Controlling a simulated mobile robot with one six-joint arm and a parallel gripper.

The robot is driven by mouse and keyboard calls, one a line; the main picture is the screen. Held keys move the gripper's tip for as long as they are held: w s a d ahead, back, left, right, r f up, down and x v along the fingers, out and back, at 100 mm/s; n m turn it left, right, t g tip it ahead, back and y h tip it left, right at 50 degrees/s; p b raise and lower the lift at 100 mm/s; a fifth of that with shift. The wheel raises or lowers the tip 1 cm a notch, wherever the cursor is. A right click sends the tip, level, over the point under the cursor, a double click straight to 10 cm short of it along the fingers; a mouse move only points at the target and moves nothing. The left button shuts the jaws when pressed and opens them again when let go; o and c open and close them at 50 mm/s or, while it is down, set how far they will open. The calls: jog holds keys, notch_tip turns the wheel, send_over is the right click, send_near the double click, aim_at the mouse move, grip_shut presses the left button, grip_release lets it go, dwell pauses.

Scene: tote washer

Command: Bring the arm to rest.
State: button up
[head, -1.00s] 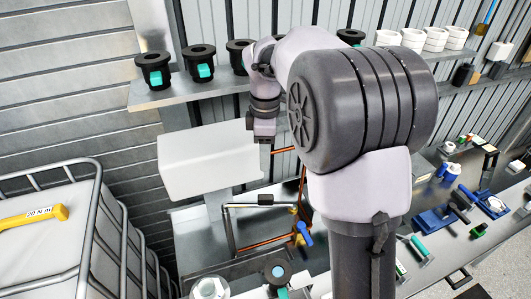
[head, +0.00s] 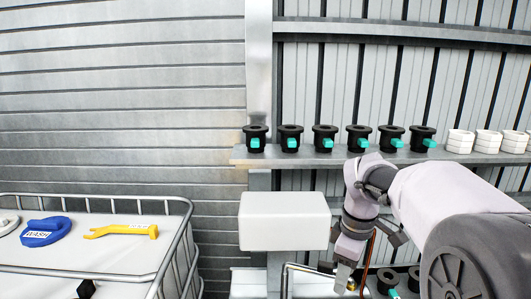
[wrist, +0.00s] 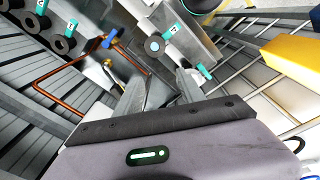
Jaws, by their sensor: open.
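My arm (head: 455,200) comes in from the right in the head view, its wrist bent downward. My gripper (head: 343,276) hangs below and right of a white box-shaped unit (head: 284,222), apart from it in the picture. In the wrist view my gripper (wrist: 160,80) shows two fingers standing apart with nothing between them. Beyond the fingertips is a dark round fitting with a pale centre and a teal tag (wrist: 173,29). I see no contact with it.
A shelf (head: 300,158) carries several black fittings (head: 290,138) and white cups (head: 459,141). At left a caged tank (head: 100,256) bears a blue tool (head: 46,231) and a yellow tool (head: 122,231). Copper piping (wrist: 62,92) and a blue-handled valve (wrist: 110,38) show near my gripper.

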jog(key=s+a+f+m+t+b, duration=0.1)
jog(key=s+f+m+b, duration=0.4)
jog(key=f+b, duration=0.5)
jog(key=s+a+f+m+t+y+b, duration=0.1)
jog(key=s+a+f+m+b, duration=0.3)
jog(key=s+f+b, duration=0.5)
jog(key=s+a+f+m+t+b, duration=0.2)
jog(key=s+f+m+b, duration=0.4)
jog(key=f+b, duration=0.4)
jog(key=shift+s+a+f+m+t+y+b, duration=0.3)
jog(key=shift+s+m+t+y+b, duration=0.1)
jog(key=shift+s+t+b, duration=0.15)
